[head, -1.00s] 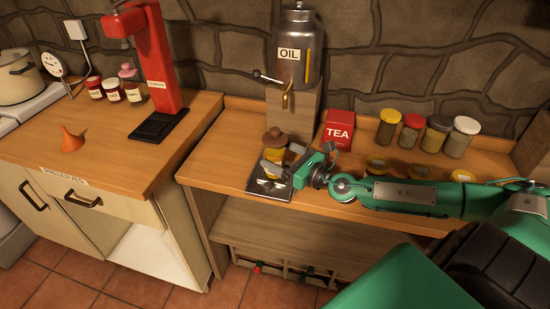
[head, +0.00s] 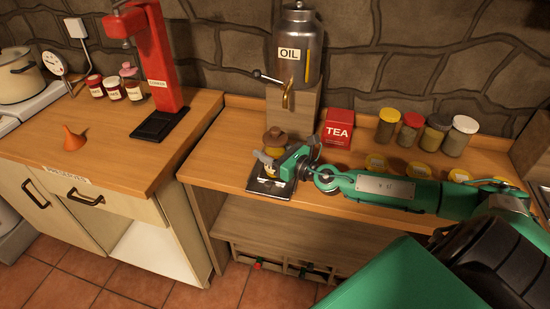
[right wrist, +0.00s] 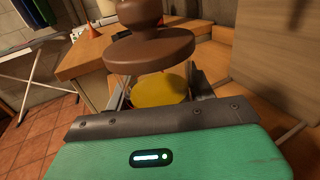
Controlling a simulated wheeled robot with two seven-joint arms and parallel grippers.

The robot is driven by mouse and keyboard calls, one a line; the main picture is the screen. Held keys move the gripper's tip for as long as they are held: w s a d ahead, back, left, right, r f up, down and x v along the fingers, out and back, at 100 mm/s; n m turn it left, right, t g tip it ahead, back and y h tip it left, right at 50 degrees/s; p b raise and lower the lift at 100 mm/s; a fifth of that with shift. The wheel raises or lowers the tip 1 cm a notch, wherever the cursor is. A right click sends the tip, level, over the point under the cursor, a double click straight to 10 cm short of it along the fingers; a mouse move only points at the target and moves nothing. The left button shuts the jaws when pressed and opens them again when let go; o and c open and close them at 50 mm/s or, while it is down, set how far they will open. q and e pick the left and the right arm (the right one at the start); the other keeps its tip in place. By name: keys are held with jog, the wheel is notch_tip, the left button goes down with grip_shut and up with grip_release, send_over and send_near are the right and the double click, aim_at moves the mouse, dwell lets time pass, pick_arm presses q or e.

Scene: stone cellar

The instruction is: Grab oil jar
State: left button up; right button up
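The oil jar (head: 275,149), yellow with a brown knobbed stopper, stands on a dark pad (head: 260,185) on the counter, in front of the block under the oil tank. In the right wrist view the brown stopper (right wrist: 150,45) and a yellow part (right wrist: 160,90) below it fill the middle. My right gripper (head: 268,163) is at the jar's front, with a finger on either side of it. The fingers look spread, and I see no firm closing on the jar. The jar's lower part is mostly hidden by the gripper. My left gripper is not in view.
The steel oil tank (head: 297,50) with its spout stands behind on a wooden block (head: 303,112). A red tea tin (head: 338,129) and several lidded jars (head: 411,131) stand to the right. At left are a red press (head: 160,65) and an orange funnel (head: 74,140).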

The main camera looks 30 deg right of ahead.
jog(key=shift+r, duration=0.1)
jog(key=shift+c, duration=1)
